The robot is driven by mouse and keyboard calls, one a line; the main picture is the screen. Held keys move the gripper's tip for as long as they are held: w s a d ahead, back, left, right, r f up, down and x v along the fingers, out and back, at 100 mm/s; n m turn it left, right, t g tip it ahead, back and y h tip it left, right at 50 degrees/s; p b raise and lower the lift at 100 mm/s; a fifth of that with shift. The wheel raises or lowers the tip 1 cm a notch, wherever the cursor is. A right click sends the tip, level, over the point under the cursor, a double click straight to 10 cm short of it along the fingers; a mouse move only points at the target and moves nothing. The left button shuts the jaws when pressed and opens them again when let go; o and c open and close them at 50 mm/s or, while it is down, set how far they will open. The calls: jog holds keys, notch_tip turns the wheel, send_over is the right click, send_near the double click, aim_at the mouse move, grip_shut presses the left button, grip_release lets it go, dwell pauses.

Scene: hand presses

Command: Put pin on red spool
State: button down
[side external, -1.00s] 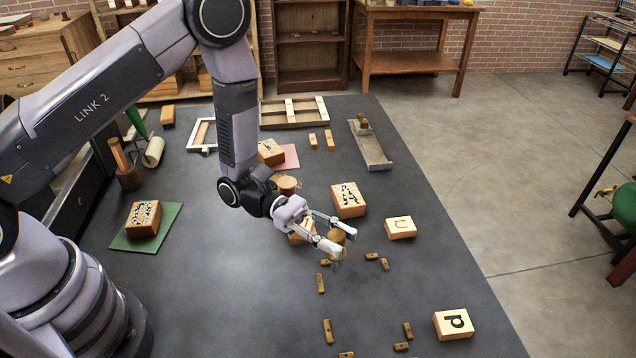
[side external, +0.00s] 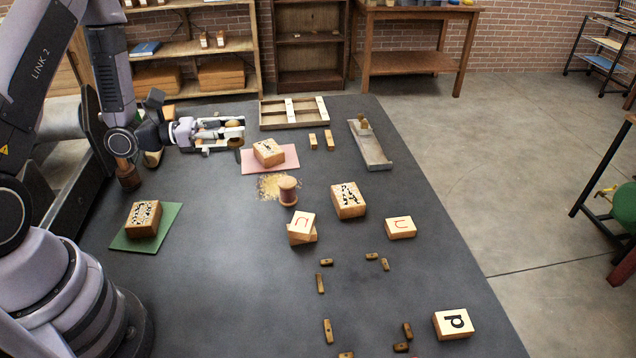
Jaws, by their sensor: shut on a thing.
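My gripper (side external: 238,130) is at the back left of the dark table top, pointing right. It is shut on a tan rounded wooden thing (side external: 234,124), mostly hidden by the fingers; I cannot tell whether it is the pin. A reddish-brown spool-like thing (side external: 288,193) with a lighter rounded top stands upright near the table's middle, right of and nearer than my gripper. A second reddish-brown holder (side external: 128,178) stands at the left, below my wrist, with a wooden piece upright in it. I cannot tell for sure which is the red spool.
Tan grains (side external: 268,187) lie beside the middle spool. Letter blocks (side external: 349,200) and several small wooden pieces (side external: 320,284) are spread rightward and forward. A pink mat (side external: 283,163) bears a block, as does a green mat (side external: 120,240). A divided tray (side external: 264,116) lies behind.

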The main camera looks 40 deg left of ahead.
jog(key=shift+w+d+f, duration=0.2)
jog(key=shift+w+f, duration=2.85)
jog(key=shift+w+d+f, duration=0.15)
jog(key=shift+w+f, duration=2.9)
jog(key=shift+f, duration=0.15)
jog(key=c, duration=0.9)
grip_release()
jog(key=shift+o, duration=0.2)
